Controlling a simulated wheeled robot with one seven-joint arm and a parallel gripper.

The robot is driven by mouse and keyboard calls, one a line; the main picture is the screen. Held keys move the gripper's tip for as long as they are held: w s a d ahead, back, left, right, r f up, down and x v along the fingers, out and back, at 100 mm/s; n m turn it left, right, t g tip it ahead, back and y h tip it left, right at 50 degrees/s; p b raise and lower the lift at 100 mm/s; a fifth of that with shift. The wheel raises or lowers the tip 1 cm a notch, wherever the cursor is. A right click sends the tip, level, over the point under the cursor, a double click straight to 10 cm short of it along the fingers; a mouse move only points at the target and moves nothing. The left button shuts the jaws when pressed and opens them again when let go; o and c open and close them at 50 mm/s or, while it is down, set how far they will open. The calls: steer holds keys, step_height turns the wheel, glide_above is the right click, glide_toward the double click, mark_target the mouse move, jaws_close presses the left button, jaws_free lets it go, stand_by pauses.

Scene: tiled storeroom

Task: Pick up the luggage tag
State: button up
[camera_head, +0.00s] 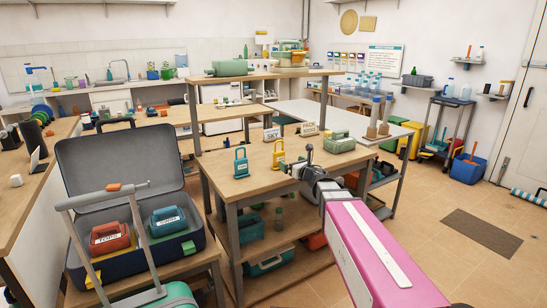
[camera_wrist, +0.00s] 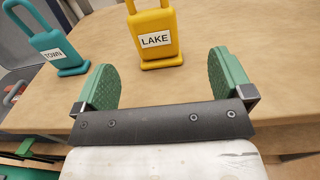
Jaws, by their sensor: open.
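Two tag-like pieces with loop handles stand upright on the wooden table (camera_head: 232,186). The yellow one (camera_head: 278,158), labelled LAKE in the wrist view (camera_wrist: 163,23), stands ahead of my gripper (camera_head: 297,168), roughly in line with the gap between its fingers. The teal one (camera_head: 241,165), labelled TOWN, is to its left and also shows in the wrist view (camera_wrist: 71,57). My gripper's green fingers (camera_wrist: 166,82) are open and empty, apart from both pieces. I cannot tell from the pictures which one is the luggage tag.
Behind stand a SKY sign (camera_head: 272,134) and another small sign (camera_head: 308,130). A pale green case (camera_head: 341,144) is at the table's right. An open suitcase (camera_head: 120,165) with a red and a teal case stands at left. The table's front left is clear.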

mark_target(280, 155)
steer(key=x, duration=0.6)
steer(key=shift+s+a+r+x, duration=0.1)
steer(key=shift+x, duration=0.8)
steer(key=shift+s+a+r+x, duration=0.1)
steer(key=shift+a+r+x, duration=0.05)
steer(key=shift+x, duration=0.7)
steer(key=shift+s+a+r+x, duration=0.1)
steer(key=shift+x, duration=0.8)
steer(key=c, duration=1)
